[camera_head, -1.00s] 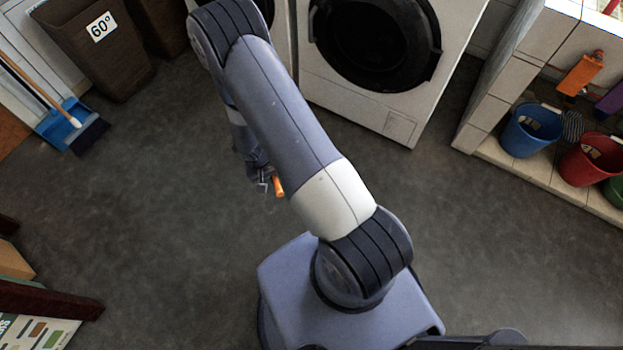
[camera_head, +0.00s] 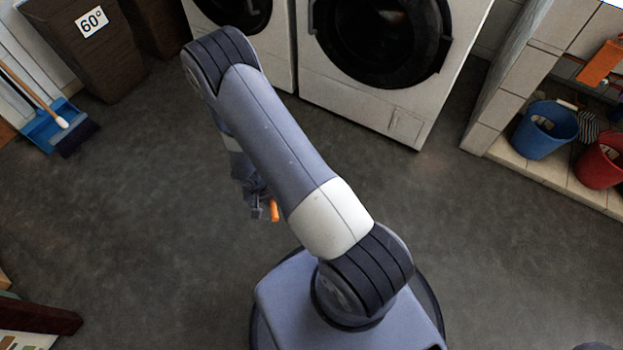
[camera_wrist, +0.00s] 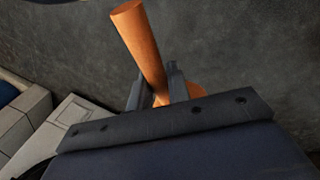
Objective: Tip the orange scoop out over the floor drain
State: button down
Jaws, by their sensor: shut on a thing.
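The orange scoop is held by my gripper (camera_head: 264,208) over the grey floor. In the head view only a small orange piece of the scoop (camera_head: 275,211) shows beside the jaws. In the wrist view the scoop's round handle (camera_wrist: 138,42) rises between the two dark fingers (camera_wrist: 156,92). A bit of orange also shows behind the right finger. The bowl is mostly hidden, so its tilt and contents cannot be told. My gripper is shut on the handle. No floor drain is visible in either view.
Two white washing machines (camera_head: 365,105) stand at the back. A tiled ledge at right holds a blue bucket (camera_head: 541,138) and a red bucket (camera_head: 598,165); another orange item (camera_head: 600,65) hangs above. A brown bin (camera_head: 90,55) and blue dustpan (camera_head: 45,128) are at left. The middle floor is clear.

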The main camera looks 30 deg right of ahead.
jog(key=shift+s+a+f+b, duration=0.1)
jog(key=shift+a+f+b, duration=0.05)
jog(key=shift+f+b, duration=0.85)
jog(key=shift+s+a+f+b, duration=0.1)
jog(key=shift+f+b, duration=0.45)
jog(key=shift+f, duration=0.75)
